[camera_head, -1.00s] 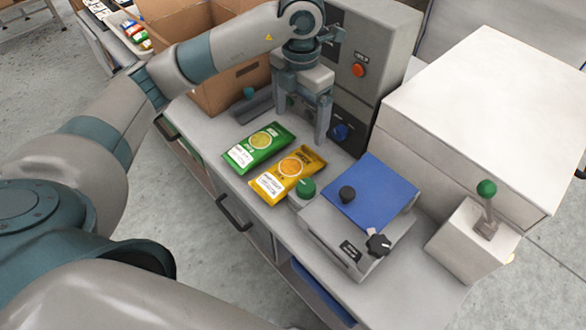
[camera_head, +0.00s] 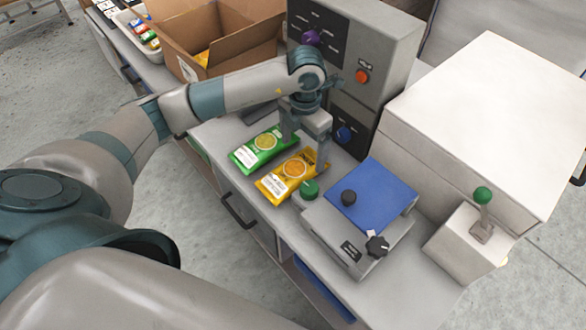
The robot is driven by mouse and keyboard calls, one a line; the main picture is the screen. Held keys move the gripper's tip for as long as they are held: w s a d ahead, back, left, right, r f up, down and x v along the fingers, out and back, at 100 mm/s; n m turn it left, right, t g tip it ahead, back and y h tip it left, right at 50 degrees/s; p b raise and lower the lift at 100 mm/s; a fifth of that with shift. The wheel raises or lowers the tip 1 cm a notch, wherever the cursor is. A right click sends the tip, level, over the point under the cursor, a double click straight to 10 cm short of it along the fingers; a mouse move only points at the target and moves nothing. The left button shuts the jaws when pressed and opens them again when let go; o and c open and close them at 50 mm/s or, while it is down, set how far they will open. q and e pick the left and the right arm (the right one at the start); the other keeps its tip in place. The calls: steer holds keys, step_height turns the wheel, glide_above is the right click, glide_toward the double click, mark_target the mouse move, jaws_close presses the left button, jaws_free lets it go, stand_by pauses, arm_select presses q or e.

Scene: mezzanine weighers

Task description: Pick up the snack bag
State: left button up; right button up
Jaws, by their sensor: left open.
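Two snack bags lie flat side by side on the grey bench. The green snack bag (camera_head: 258,149) is on the left, and the yellow snack bag (camera_head: 288,177) is on the right, nearer the scale. My left gripper (camera_head: 306,160) points down over the far end of the yellow bag, with its fingers apart and nothing between them that I can make out. One finger shows near the gap between the bags, the other at the yellow bag's right side. I cannot tell whether they touch the bag. My right gripper is not in view.
A weigher with a blue plate (camera_head: 371,194) and a green knob (camera_head: 309,190) stands close right of the yellow bag. A grey control box (camera_head: 384,45) stands behind the gripper. An open cardboard box (camera_head: 180,46) is at the back left. A white cabinet (camera_head: 480,110) is at right.

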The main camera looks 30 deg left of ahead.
mark_target(301, 163)
arm_select(q)
step_height(301, 163, down, 3)
steer(key=shift+r+p, duration=0.15)
steer(key=shift+p, duration=0.25)
steer(key=shift+f, duration=0.3)
steer(key=shift+w+a+f+p, duration=0.15)
steer(key=shift+f+p, duration=0.45)
steer(key=shift+p, duration=0.3)
step_height(301, 163, down, 3)
steer(key=shift+r+p, duration=0.1)
steer(key=shift+p, duration=0.6)
steer(key=shift+a+f, duration=0.1)
steer(key=shift+f, duration=0.35)
